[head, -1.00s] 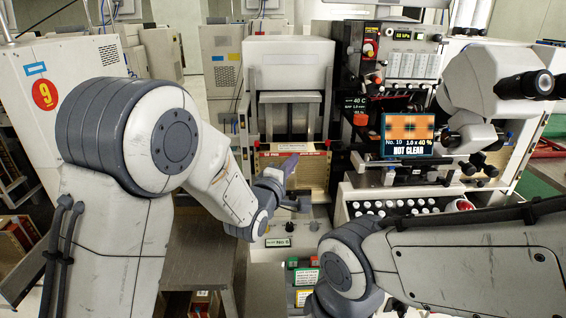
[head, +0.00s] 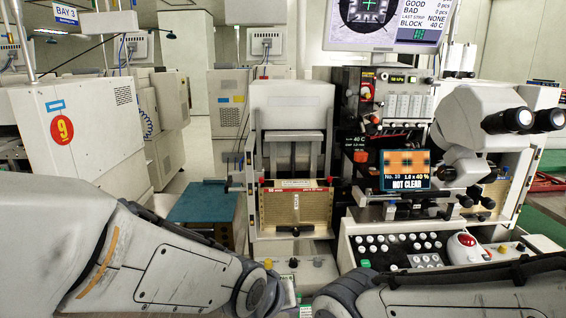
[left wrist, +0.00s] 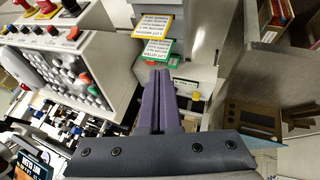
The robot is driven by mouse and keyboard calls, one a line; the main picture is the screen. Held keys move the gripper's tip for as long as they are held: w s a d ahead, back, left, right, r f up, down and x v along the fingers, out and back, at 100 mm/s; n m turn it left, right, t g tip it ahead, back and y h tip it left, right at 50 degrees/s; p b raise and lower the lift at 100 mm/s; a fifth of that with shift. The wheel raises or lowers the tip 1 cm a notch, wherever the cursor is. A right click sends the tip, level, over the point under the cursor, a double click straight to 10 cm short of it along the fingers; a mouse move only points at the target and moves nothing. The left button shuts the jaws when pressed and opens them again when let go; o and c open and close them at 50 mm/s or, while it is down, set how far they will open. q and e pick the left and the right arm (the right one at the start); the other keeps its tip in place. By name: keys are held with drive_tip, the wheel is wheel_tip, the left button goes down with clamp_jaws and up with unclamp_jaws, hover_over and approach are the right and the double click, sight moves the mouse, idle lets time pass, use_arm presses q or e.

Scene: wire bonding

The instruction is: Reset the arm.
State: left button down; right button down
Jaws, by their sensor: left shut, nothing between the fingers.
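My left arm (head: 160,270) lies low across the lower left of the head view, and its gripper is out of sight there. In the left wrist view my left gripper (left wrist: 161,75) is shut, with its two purple-grey fingers together and nothing between them. Its tips point toward yellow and green label cards (left wrist: 155,37) on a machine, and appear apart from them. My right arm (head: 450,295) crosses the lower right of the head view. My right gripper is not in view.
A microscope (head: 500,120) and button panel (head: 400,245) are at right. A white cabinet (head: 100,110) is farther left.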

use_arm(q)
drive_tip(key=s+a+f+m+g+y, duration=0.1)
drive_tip(key=s+a+m+g+y, duration=0.2)
drive_tip(key=s, duration=0.6)
drive_tip(key=s+a+m+g, duration=0.3)
drive_tip(key=s+m, duration=0.2)
drive_tip(key=s, duration=0.4)
wheel_tip(320, 180, up, 13)
drive_tip(key=p, duration=1.3)
drive_tip(key=shift+w, duration=0.1)
